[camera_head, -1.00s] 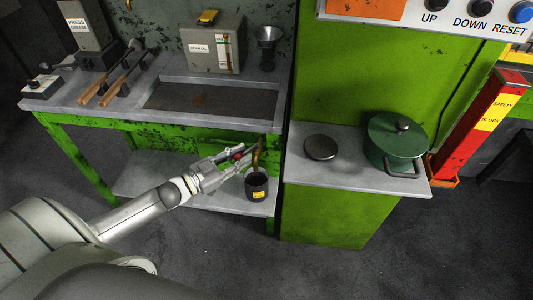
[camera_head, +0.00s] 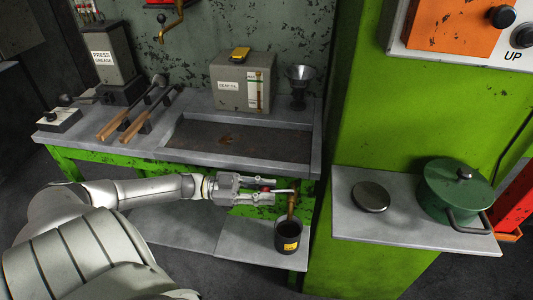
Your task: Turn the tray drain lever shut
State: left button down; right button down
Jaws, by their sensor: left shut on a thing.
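The drain lever with its red grip (camera_head: 265,188) is at the front underside of the bench, below the sunken tray (camera_head: 265,145). My left gripper (camera_head: 270,191) is shut on the lever, with its fingers reaching right toward the brass spout (camera_head: 291,206). The fingers hide part of the lever. A black can (camera_head: 288,236) with a yellow label stands on the lower shelf under the spout. Its inside looks dark. My right gripper is not in view.
A green pot (camera_head: 452,190) and a round metal disc (camera_head: 371,197) rest on the grey ledge at right.

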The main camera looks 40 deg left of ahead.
pick_arm(q)
jog(key=shift+a+f, duration=0.1)
dwell(0.4)
jog(key=c, duration=1.2)
grip_release()
jog(key=v, duration=1.2)
jog(key=shift+w+a, duration=0.1)
jog(key=shift+w, duration=0.1)
jog(key=shift+c, duration=0.2)
